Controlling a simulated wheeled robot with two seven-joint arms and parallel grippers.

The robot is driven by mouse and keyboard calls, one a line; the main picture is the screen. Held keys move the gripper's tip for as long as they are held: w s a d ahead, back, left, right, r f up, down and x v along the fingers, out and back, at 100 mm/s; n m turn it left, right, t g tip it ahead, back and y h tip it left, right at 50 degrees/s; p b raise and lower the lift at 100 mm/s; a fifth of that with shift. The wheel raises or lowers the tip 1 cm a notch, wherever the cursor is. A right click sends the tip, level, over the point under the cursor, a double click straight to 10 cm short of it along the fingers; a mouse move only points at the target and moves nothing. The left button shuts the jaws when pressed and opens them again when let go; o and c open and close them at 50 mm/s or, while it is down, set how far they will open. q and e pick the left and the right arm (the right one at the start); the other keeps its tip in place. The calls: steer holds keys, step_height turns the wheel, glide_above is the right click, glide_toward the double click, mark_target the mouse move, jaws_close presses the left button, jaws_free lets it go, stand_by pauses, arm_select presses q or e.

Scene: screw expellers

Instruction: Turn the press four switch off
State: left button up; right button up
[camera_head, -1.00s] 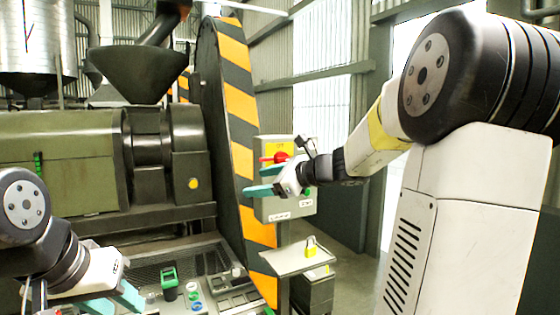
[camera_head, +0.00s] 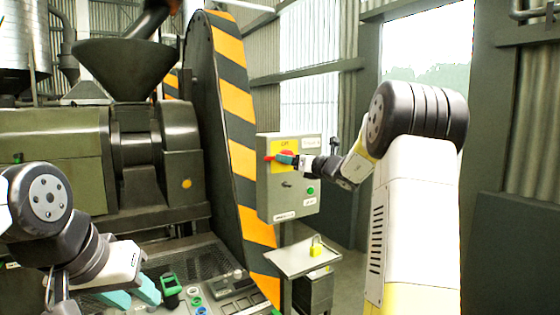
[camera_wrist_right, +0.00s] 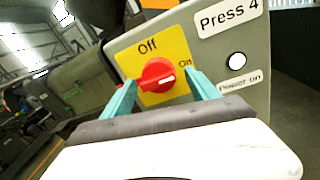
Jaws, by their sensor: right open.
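The grey control box (camera_head: 270,195) carries a yellow plate with a red rotary switch (camera_head: 268,158). In the right wrist view, the box is labelled "Press 4" and the red switch (camera_wrist_right: 157,74) sits between "Off" and "On". Its white mark points right, toward the "On" side. My right gripper (camera_wrist_right: 163,92) is open, with one teal finger on each side of the switch. I cannot tell whether the fingers touch it. In the head view, my right gripper (camera_head: 287,160) partly covers the switch. My left gripper (camera_head: 132,294) is open and empty at the lower left.
A small tray (camera_head: 290,262) with a yellow padlock (camera_head: 315,250) stands below the box. The striped guard (camera_head: 238,105) rises just left of the box. A console (camera_head: 215,285) with coloured rings and a green-and-black item (camera_head: 171,291) lies near my left gripper.

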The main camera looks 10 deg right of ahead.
steer(key=shift+w, duration=0.1)
steer(key=c, duration=1.3)
steer(key=shift+n, duration=0.3)
steer(key=n, duration=0.3)
steer(key=shift+d, duration=0.1)
steer(key=shift+d+r+n+h, duration=0.15)
steer(key=shift+n+h, duration=0.15)
steer(key=shift+n, duration=1.95)
steer(key=shift+a+r+n+h, duration=0.15)
steer(key=shift+n+h, duration=0.15)
steer(key=shift+n, duration=1.9)
steer(key=shift+d+r+n+h, duration=0.15)
steer(key=shift+n+h, duration=0.15)
steer(key=shift+n, duration=1.95)
